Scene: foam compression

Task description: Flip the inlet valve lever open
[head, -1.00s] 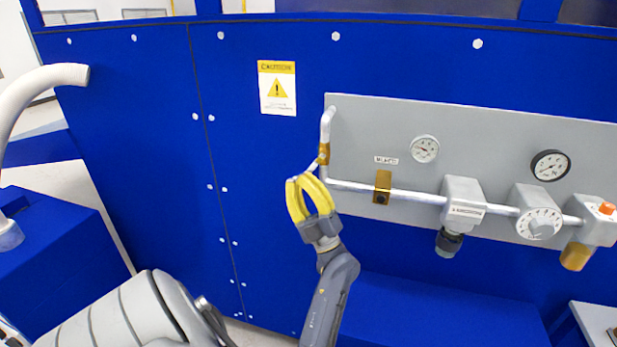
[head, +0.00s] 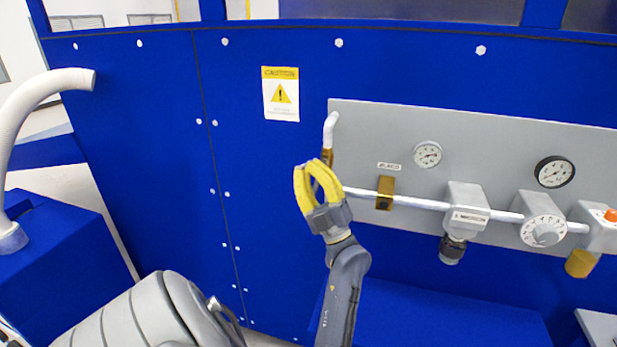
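The inlet valve is a brass body (head: 327,157) on the vertical pipe at the left end of the grey panel. Its lever is not visible now; the yellow fingers are in front of that spot. My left gripper (head: 308,165), with yellow fingers, reaches up from below with its tips at the valve's lower left. The fingers bow apart in the middle, but their tips look close together. I cannot tell whether they touch or hold the lever. My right gripper is not in view.
The grey panel (head: 390,128) carries a horizontal pipe (head: 420,203), a brass block (head: 385,192), two gauges, a regulator (head: 467,207) and a white dial (head: 543,231). A caution sign (head: 281,94) is on the blue wall. Bare blue wall lies left of the gripper.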

